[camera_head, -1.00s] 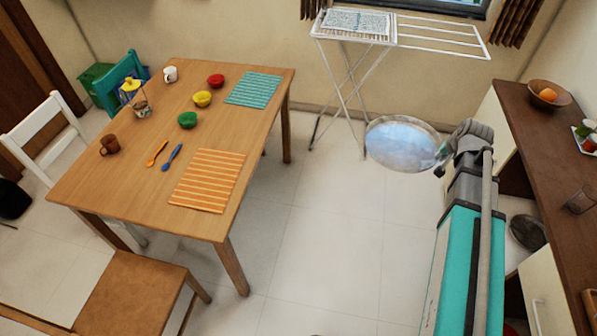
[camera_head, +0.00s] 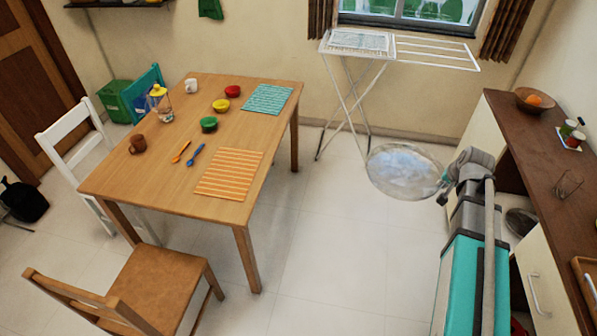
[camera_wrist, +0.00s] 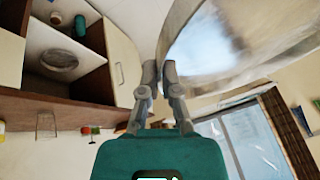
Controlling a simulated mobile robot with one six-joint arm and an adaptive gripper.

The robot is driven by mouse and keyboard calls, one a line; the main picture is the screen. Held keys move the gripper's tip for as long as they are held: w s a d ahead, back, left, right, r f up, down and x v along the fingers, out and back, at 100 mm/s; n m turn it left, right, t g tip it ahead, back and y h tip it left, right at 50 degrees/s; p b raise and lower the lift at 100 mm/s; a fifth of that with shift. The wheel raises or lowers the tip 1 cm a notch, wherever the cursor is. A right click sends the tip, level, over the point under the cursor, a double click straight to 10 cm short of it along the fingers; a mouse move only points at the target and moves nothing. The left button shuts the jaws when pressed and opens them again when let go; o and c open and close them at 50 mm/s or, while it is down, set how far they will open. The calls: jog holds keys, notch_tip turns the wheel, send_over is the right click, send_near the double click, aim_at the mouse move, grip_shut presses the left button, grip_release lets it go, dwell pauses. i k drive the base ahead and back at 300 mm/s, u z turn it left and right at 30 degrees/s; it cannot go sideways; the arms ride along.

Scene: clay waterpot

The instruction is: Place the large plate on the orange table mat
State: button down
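The large plate (camera_head: 404,170) is round, pale and shiny, and is held out over the floor to the right of the table. My gripper (camera_head: 447,188) is shut on the plate's right edge. In the wrist view the fingers of my gripper (camera_wrist: 160,72) pinch the rim, and the plate (camera_wrist: 240,50) fills the upper right. The orange table mat (camera_head: 229,174), striped, lies flat and bare at the table's near right corner, well left of the plate.
The wooden table (camera_head: 150,180) also holds a teal mat (camera_head: 268,98), several coloured bowls, a brown mug (camera_head: 138,144), spoons and a glass jar (camera_head: 161,108). A drying rack (camera_head: 365,75) stands behind the plate. A brown chair (camera_head: 165,285) is in front, a counter (camera_head: 550,165) at right.

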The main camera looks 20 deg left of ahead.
aim_at(230, 170)
jog(key=k, duration=0.2)
jog(key=u, duration=1.3)
jog(key=i, duration=1)
jog(key=u, duration=0.05)
